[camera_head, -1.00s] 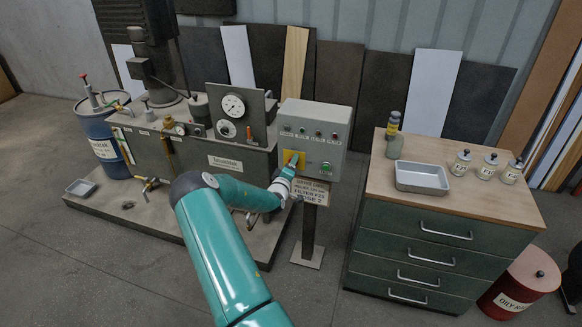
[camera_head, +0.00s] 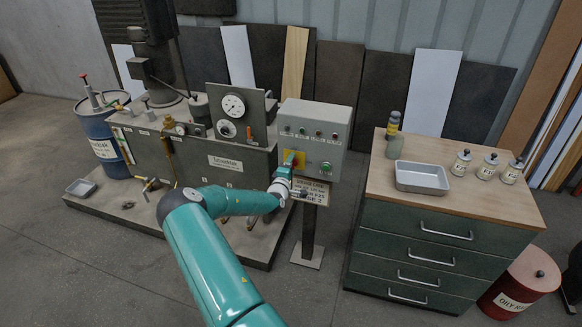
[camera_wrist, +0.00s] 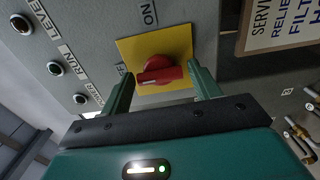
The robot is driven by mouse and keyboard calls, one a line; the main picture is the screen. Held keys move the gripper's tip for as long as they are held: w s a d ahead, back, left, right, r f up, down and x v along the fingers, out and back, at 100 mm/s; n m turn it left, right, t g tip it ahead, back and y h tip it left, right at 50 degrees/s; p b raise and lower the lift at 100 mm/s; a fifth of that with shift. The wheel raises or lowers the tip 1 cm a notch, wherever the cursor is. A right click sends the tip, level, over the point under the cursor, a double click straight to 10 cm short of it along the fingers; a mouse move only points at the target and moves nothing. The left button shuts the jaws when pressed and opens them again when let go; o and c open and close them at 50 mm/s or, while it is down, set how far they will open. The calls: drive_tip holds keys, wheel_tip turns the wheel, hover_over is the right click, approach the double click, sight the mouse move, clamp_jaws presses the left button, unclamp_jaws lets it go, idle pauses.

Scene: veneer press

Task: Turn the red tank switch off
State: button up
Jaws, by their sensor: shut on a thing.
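The red tank switch (camera_wrist: 160,71) is a red knob on a square yellow plate (camera_wrist: 130,50), on the front of a grey control box (camera_head: 326,128). In the wrist view its grip bar lies roughly crosswise. "ON" is printed beyond the plate's upper edge; a partly hidden label is at its left. My gripper (camera_wrist: 162,88) has one finger on each side of the knob and is shut on it. The wrist view does not show the finger contact clearly. In the head view my gripper (camera_head: 285,170) covers the knob, with part of the yellow plate visible.
A sign (camera_head: 311,191) hangs just below the box. The press tank (camera_head: 235,160) with gauges stands left. A drawer cabinet (camera_head: 440,245) with a metal tray (camera_head: 422,190) and jars stands right. Small indicator buttons (camera_wrist: 55,69) line the box's face.

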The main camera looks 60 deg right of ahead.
drive_tip(key=o, duration=1)
drive_tip(key=shift+c, duration=0.2)
drive_tip(key=shift+a, duration=0.1)
drive_tip(key=s+a, duration=0.2)
drive_tip(key=a, duration=1.1)
drive_tip(key=shift+a, duration=0.25)
drive_tip(key=shift+s, duration=0.1)
